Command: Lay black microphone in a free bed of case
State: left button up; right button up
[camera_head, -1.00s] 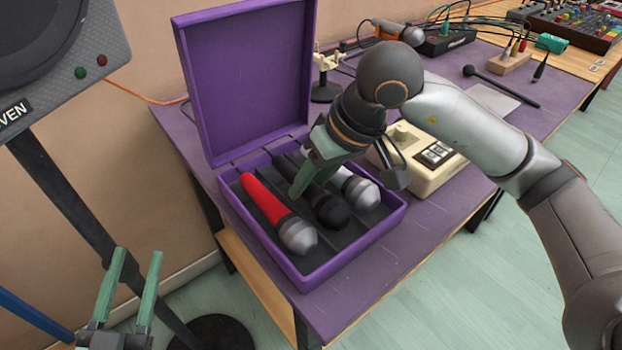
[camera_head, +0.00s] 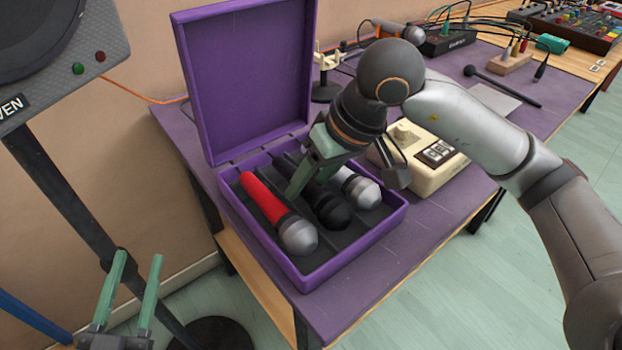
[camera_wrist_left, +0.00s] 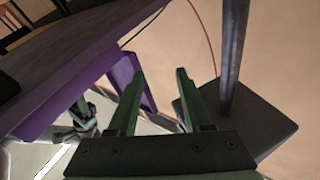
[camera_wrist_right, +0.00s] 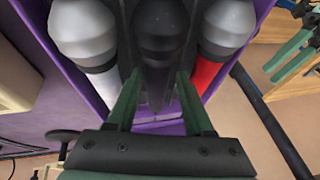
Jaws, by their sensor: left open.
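The purple case (camera_head: 335,270) stands open on the table, its lid upright at the back. The black microphone (camera_head: 332,211) lies in the middle bed, between a red microphone (camera_head: 263,199) and a white one (camera_head: 362,190). My right gripper (camera_head: 297,190) is low over its handle. In the right wrist view the open fingers (camera_wrist_right: 160,76) sit on either side of the handle of the black microphone (camera_wrist_right: 160,38); whether they touch it I cannot tell. In the head view the gripper partly hides the handle. My left gripper (camera_head: 138,258) is open and empty, left of the table.
A cream drum machine (camera_head: 430,165) stands right of the case, close to my right wrist. A speaker (camera_head: 60,60) on a stand is at the left, near my left gripper. A black mallet (camera_head: 500,85) lies farther back on the purple table (camera_head: 440,225).

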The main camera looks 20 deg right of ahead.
jog(key=shift+o, duration=1.2)
jog(key=shift+d, duration=0.15)
jog(key=shift+f, duration=0.1)
pick_arm(q)
notch_tip(320, 180, up, 4)
jog(key=m+t+h, duration=0.1)
jog(key=t, duration=0.1)
pick_arm(e)
jog(key=shift+d, duration=0.1)
jog(key=p+v, duration=0.1)
jog(key=v, duration=0.4)
jog(key=shift+r, duration=0.3)
pick_arm(q)
notch_tip(320, 180, down, 13)
jog(key=n+g+y+p, duration=0.1)
jog(key=n+g+y, duration=0.2)
jog(key=g, duration=0.2)
jog(key=shift+a+g, duration=0.2)
jog(key=shift+g, duration=0.2)
pick_arm(e)
jog(key=v, duration=0.7)
